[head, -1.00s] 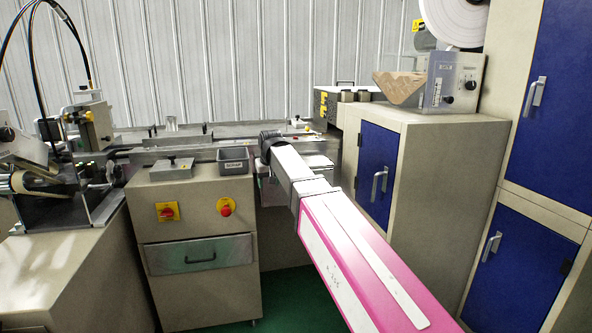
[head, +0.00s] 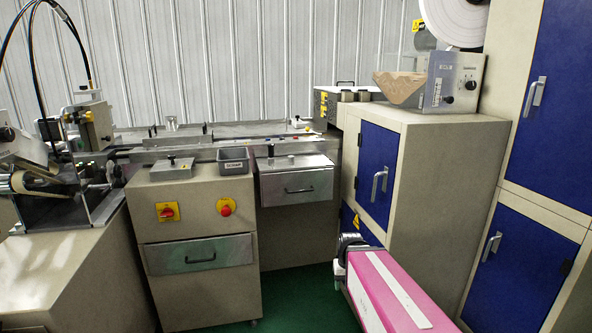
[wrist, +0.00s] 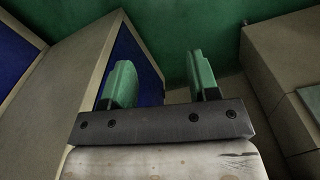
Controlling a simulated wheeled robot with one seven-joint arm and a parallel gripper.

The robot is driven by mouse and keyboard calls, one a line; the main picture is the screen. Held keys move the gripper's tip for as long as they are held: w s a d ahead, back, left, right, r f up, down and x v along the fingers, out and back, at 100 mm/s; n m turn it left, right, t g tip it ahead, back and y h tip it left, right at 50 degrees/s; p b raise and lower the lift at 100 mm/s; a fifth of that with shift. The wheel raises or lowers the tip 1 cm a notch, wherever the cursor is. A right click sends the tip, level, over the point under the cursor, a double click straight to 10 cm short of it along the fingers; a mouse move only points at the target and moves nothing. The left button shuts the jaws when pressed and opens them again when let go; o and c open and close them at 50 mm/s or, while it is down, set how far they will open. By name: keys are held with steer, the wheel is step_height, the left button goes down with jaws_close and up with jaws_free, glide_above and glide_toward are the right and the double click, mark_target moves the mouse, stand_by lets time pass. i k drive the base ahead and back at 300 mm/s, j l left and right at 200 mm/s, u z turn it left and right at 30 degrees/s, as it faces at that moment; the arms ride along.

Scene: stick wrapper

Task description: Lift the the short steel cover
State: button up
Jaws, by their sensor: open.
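Two steel plates with a raised knob could be the short steel cover, and I cannot tell which it is. One small steel plate (head: 173,170) lies on top of the beige drawer cabinet, left of a grey bin. The other steel plate (head: 178,137) lies further back on the machine bed. Both lie flat, and neither shows in the wrist view. My gripper (wrist: 160,82) has its two green fingers apart with nothing between them. In the head view my arm's end is low at the lower right, well below and right of both plates, and its fingers are not clearly seen.
A grey bin (head: 233,160) stands beside the small plate. The beige cabinet (head: 205,290) has red knobs and a drawer. A second steel drawer (head: 300,187) is to its right. A cabinet with a blue door (head: 377,165) stands close to my arm. Green floor (head: 290,300) lies between.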

mark_target(171, 168)
steer(key=u, duration=1.4)
steer(key=i+j+z, duration=0.1)
steer(key=j, duration=0.2)
steer(key=i+j+z, duration=0.15)
steer(key=j+z, duration=0.1)
steer(key=j, duration=0.3)
